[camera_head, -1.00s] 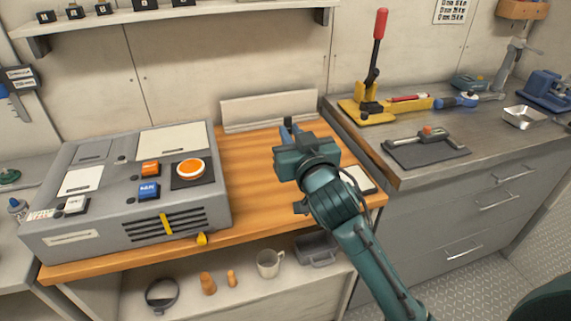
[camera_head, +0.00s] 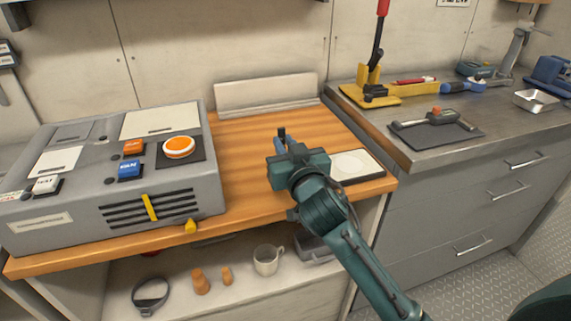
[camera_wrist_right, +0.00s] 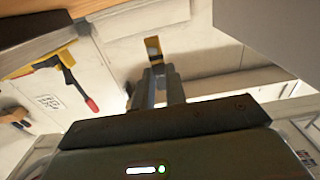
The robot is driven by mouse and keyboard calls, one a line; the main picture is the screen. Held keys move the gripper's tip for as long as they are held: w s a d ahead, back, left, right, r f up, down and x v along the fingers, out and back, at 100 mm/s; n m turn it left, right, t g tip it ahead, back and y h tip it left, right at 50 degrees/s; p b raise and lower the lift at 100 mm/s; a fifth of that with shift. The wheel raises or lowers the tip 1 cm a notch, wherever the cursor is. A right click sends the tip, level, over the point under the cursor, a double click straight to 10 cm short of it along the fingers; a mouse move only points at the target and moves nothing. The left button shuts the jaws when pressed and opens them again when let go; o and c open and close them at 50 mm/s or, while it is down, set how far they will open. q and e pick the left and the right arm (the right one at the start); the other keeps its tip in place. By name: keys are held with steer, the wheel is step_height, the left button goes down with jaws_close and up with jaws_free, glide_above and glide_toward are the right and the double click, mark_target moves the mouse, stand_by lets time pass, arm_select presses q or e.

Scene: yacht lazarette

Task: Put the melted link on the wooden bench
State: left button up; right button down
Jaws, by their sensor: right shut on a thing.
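My right gripper (camera_head: 280,143) is over the wooden bench (camera_head: 245,150), between the grey machine and a white round-marked pad. It is shut on a small dark piece (camera_head: 282,131), probably the melted link, which sticks up past the fingertips. In the right wrist view the held piece (camera_wrist_right: 153,47) looks yellow-brown with a dark part, between the fingers (camera_wrist_right: 158,80). Most of it is hidden by the fingers, and its gap to the bench cannot be told. My left gripper is not in view.
The grey machine (camera_head: 60,205) with an orange button covers the bench's left part. The white pad (camera_head: 362,165) lies at its right end. A white panel (camera_head: 265,95) stands at the back. A steel counter (camera_head: 400,140) with tools adjoins on the right. Bare wood lies around the gripper.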

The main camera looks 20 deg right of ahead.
step_height(320, 180, down, 4)
steer(key=shift+f+b, duration=0.2)
steer(key=shift+b, duration=0.3)
steer(key=shift+f, duration=0.1)
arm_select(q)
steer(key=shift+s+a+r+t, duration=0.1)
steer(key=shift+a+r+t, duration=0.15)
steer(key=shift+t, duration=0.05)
arm_select(e)
steer(key=shift+f, duration=0.15)
steer(key=c, duration=1.4)
jaws_free()
steer(key=shift+c, duration=0.2)
